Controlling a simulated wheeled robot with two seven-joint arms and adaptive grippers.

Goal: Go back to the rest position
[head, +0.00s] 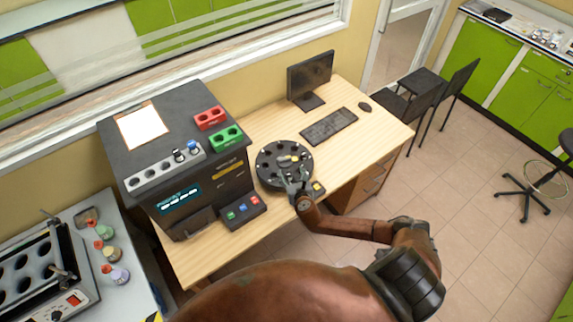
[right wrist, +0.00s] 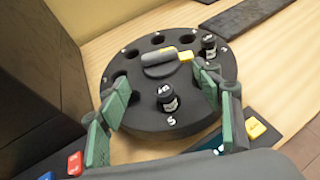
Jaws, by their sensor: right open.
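My right gripper (head: 291,184) is over the near edge of a round black carousel (head: 265,160) on the wooden desk. In the right wrist view its green-padded fingers (right wrist: 172,110) are spread apart. A small black-capped vial (right wrist: 166,98) stands in the carousel between and beyond the fingers, with no visible contact. A second vial (right wrist: 208,47) stands farther back in the carousel. My right arm comes in from the lower right of the head view. My left gripper does not show in either view.
A black analyzer (head: 190,165) with red and green racks stands left of the carousel. A small button panel (head: 243,209) lies in front. A monitor (head: 310,75) and keyboard (head: 329,126) are behind right. A side table at lower left holds several small bottles (head: 112,252).

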